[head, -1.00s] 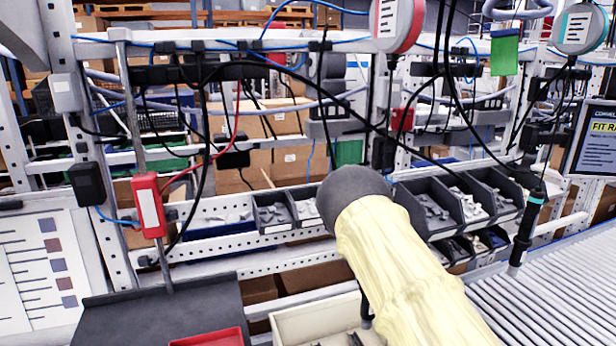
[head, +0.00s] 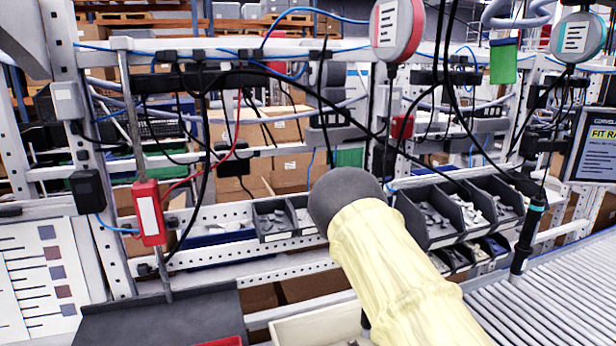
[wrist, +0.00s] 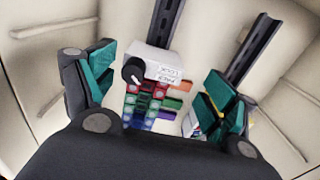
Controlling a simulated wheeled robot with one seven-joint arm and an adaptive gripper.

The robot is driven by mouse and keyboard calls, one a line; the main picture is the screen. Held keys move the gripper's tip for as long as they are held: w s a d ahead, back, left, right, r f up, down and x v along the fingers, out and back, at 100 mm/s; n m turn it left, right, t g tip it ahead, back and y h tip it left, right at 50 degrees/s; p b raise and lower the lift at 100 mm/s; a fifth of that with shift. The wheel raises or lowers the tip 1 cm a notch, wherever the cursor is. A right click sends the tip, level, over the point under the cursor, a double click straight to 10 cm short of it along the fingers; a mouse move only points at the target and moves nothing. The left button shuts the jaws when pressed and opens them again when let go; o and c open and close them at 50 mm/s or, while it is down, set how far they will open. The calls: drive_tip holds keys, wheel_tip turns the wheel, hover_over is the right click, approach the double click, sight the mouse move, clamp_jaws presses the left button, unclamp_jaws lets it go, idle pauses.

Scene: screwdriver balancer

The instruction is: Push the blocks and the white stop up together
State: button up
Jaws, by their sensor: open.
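In the wrist view, my gripper (wrist: 156,112) is open, its teal-padded fingers apart on the left and right. Between them is the white stop (wrist: 158,58), with a black knob at its left and small print on its face. A column of small blocks (wrist: 142,103), in red, green and blue, sits just below the stop in the picture. Whether the blocks touch the stop, or the fingers touch either, I cannot tell. The dark gripper body hides the lower part. In the head view my sleeved arm hides the gripper, stop and blocks.
Dark rails (wrist: 262,40) rise behind the stop between beige surfaces. Small orange, purple and green pieces (wrist: 172,102) stick out right of the blocks. In the head view, parts bins (head: 440,215) and a roller conveyor (head: 560,290) lie right of my arm.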

wheel_tip(320, 180, up, 12)
drive_tip(key=shift+s+f, duration=0.2)
drive_tip(key=shift+s, duration=0.2)
idle(0.4)
drive_tip(key=shift+d, duration=0.1)
idle(1.2)
